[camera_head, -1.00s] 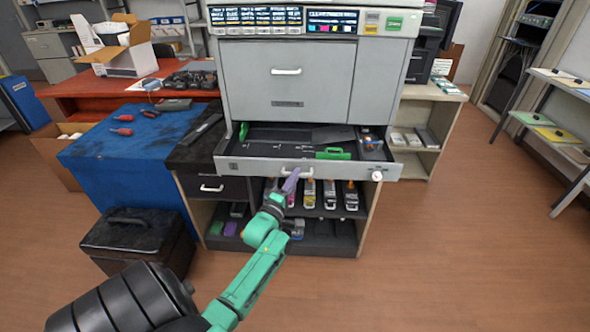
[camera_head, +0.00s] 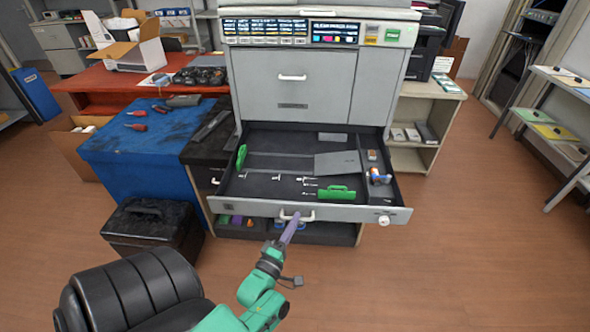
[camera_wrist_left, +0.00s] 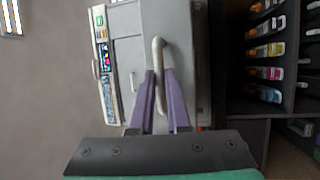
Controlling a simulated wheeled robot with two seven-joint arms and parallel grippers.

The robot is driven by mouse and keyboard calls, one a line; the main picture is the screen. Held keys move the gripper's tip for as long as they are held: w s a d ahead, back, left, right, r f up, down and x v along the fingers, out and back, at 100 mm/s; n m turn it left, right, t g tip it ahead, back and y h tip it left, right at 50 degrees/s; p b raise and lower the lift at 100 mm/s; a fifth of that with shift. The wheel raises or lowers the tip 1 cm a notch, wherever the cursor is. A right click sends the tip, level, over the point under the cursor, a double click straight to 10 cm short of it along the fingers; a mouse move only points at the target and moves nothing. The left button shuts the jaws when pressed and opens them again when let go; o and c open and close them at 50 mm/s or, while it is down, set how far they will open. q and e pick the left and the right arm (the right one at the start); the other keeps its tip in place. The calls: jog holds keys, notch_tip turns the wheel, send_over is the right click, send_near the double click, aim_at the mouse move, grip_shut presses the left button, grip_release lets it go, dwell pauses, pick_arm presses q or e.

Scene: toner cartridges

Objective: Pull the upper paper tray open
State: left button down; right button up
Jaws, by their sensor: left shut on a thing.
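The upper paper tray (camera_head: 240,211) is pulled well out of the grey printer (camera_head: 290,90), and its dark inside shows in the head view. Its white handle (camera_head: 308,215) is on the front panel. My left gripper (camera_head: 294,224) is at this handle, and its purple fingers are shut on it. In the left wrist view the two fingers (camera_wrist_left: 158,82) stand on either side of the handle bar (camera_wrist_left: 159,60). Inside the tray lie a green part (camera_head: 336,192) at the front and another green guide (camera_head: 241,157) at the left. My right gripper is not in view.
A shelf of toner cartridges (camera_wrist_left: 265,50) is below the tray. A blue-topped cabinet (camera_head: 140,140) with red-handled tools stands at the left, with a black case (camera_head: 150,228) in front. The floor (camera_head: 470,260) at the right is clear.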

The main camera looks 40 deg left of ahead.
pick_arm(q)
jog(key=shift+s+d, duration=0.1)
jog(key=c, duration=0.9)
grip_release()
jog(key=b+v, duration=0.2)
jog(key=v, duration=1.2)
jog(key=shift+s+f, duration=0.1)
jog(key=shift+s, duration=0.15)
